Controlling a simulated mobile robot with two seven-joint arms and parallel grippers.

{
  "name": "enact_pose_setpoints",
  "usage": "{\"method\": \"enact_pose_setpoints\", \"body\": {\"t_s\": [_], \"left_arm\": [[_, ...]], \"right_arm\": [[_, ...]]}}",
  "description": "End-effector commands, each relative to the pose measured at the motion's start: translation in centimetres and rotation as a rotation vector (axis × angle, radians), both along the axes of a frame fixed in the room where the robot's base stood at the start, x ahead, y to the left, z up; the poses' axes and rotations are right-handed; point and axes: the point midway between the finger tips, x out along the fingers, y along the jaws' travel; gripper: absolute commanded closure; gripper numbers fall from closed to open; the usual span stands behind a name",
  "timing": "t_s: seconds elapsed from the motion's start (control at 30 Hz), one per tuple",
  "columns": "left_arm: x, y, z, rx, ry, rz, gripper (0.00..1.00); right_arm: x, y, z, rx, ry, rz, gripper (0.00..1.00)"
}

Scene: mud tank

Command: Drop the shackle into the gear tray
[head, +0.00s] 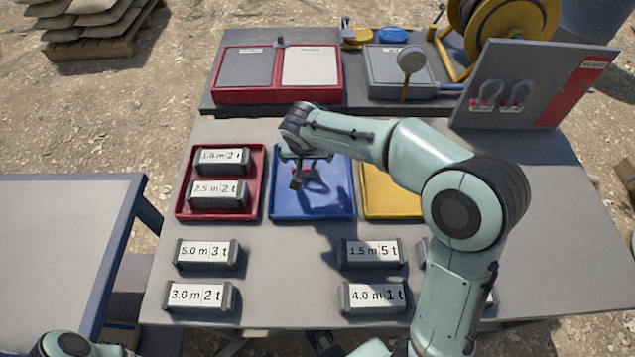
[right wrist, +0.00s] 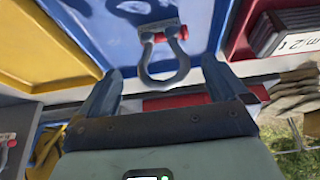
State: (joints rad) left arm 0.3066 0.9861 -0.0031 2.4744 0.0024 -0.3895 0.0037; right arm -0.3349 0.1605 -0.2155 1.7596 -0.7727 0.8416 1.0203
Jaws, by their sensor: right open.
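A grey shackle with a red pin (right wrist: 163,58) shows in the right wrist view against the blue tray (right wrist: 105,38), between and just beyond my fingertips. I cannot tell whether it rests on the tray floor. My right gripper (right wrist: 162,75) is open, with a finger on each side of the shackle and a gap to both. In the head view my right gripper (head: 298,180) hangs over the blue tray (head: 330,208), with red bits of the shackle (head: 308,170) beside it, partly hidden. No label shows on the blue tray. My left gripper is not in view.
A red tray (head: 182,208) with two labelled blocks stands left of the blue tray; a yellow tray (head: 385,195) stands right, partly behind my arm. Several labelled blocks, one here (head: 207,254), line the front. A board (head: 535,85) at right carries two more shackles (head: 490,95).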

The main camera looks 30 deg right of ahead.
Motion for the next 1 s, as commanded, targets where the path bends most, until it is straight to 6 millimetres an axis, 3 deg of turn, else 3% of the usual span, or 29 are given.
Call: {"method": "enact_pose_setpoints", "body": {"t_s": [0.3,0.5,0.7,1.0], "left_arm": [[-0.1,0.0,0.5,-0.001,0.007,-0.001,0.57],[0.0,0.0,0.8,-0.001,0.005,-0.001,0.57],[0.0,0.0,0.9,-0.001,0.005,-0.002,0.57],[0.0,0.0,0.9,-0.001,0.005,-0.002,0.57]], "right_arm": [[-2.4,1.6,6.7,0.003,-0.006,0.002,0.0],[-3.6,2.3,9.7,0.001,-0.004,0.001,0.0],[-4.1,2.6,10.9,0.0,-0.002,0.002,0.0],[-4.2,2.6,10.9,0.001,-0.002,0.001,0.0]]}}
